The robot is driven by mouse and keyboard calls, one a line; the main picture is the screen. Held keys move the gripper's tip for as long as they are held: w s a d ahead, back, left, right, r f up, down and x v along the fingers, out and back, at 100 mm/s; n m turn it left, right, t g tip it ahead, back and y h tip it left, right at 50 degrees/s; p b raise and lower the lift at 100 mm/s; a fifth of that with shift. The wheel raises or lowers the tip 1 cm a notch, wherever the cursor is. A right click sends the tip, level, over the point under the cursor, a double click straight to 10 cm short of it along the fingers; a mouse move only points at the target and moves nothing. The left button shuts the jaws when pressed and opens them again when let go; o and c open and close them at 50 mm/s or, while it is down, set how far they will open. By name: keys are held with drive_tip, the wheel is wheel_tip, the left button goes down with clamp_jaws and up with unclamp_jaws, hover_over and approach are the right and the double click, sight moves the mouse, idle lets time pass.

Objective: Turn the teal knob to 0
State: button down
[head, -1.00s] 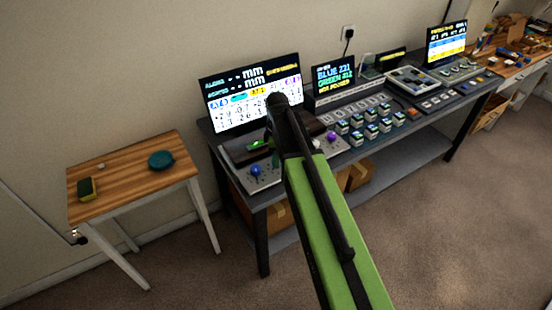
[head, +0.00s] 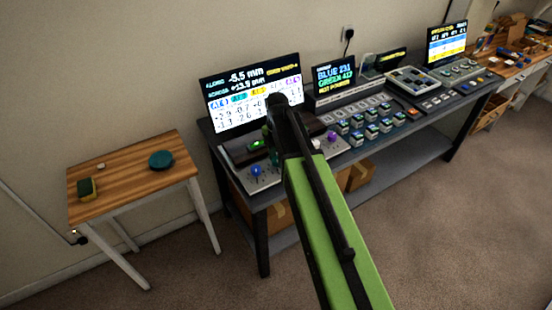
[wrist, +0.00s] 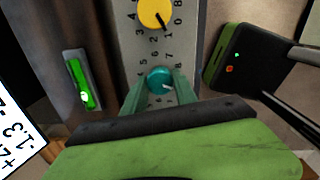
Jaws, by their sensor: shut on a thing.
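The teal knob (wrist: 160,80) sits on a pale metal panel (wrist: 135,42) with numbers printed around it, and a light pointer mark shows on its right side. My gripper (wrist: 159,92) has its two teal-green fingers on either side of the knob, shut on it. The number under the pointer is too small to be sure of. In the head view my arm hides the knob and the gripper's fingertips.
A yellow knob (wrist: 155,13) is just beyond the teal one. A green level vial (wrist: 82,83) is at left, a dark device (wrist: 243,58) at right. In the head view, a blue knob (head: 256,170) and purple knob (head: 331,136) flank my arm, and a screen (head: 250,94) stands behind.

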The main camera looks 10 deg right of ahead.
drive_tip(key=shift+s+a+n, duration=0.1)
drive_tip(key=shift+s+n, duration=0.05)
drive_tip(key=shift+n, duration=0.45)
drive_tip(key=c, duration=1.1)
unclamp_jaws()
drive_tip(key=shift+o, duration=0.7)
drive_tip(key=shift+r, duration=0.1)
wheel_tip(320, 180, up, 17)
drive_tip(key=p, duration=1.7)
drive_tip(key=shift+r, duration=0.15)
